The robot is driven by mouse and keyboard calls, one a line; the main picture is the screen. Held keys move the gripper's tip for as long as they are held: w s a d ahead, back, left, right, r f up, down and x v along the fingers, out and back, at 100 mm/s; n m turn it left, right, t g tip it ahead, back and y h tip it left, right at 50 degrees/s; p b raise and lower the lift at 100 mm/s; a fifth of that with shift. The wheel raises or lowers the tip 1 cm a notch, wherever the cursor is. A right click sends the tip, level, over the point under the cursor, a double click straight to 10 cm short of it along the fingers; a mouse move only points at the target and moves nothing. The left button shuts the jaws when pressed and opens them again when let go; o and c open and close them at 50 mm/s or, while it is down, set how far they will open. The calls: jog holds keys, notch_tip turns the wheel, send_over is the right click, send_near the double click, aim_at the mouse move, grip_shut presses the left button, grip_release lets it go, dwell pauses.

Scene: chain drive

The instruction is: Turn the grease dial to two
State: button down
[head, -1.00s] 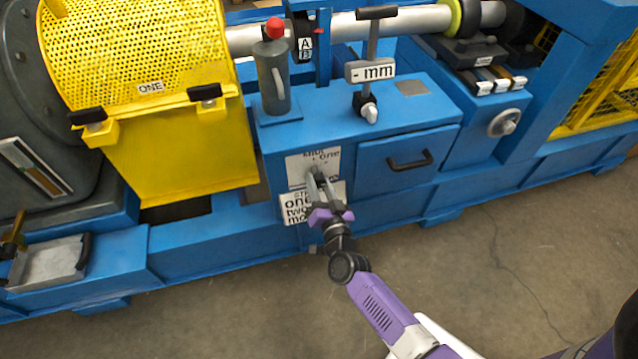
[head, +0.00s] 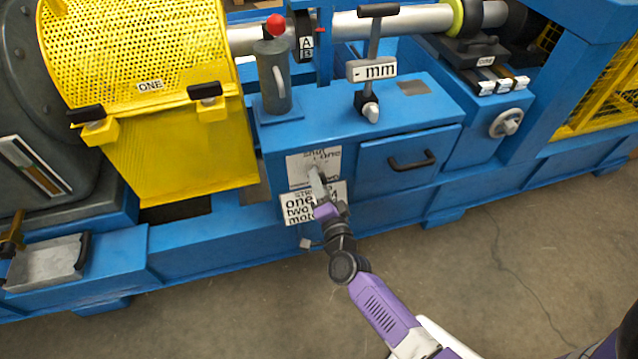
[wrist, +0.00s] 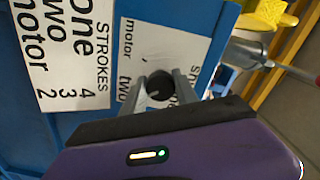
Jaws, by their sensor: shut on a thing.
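The grease dial is a small dark round knob (wrist: 159,86) on a white plate (head: 300,158) on the blue machine front. The plate carries words around the knob; "two", "motor" and part of "shut" show in the wrist view. My gripper (head: 315,172) reaches the knob from the front. In the wrist view its two fingers (wrist: 159,92) are shut on the knob, one on each side. In the head view my gripper is seen nearly edge on and hides most of the knob. I cannot tell which word the dial points at.
A white strokes table (head: 297,208) sits just below the dial plate, with my gripper in front of its right part. A drawer with a black handle (head: 412,161) is to the right. A grey cylinder with a red knob (head: 273,85) stands above. The floor in front is clear.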

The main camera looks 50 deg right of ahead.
jog(key=shift+s, duration=0.1)
dwell(0.3)
jog(key=c, duration=0.9)
grip_release()
jog(key=shift+c, duration=0.2)
jog(key=v, duration=0.7)
jog(key=shift+s+a+p, duration=0.25)
jog(key=shift+s+p, duration=0.05)
jog(key=shift+p, duration=0.15)
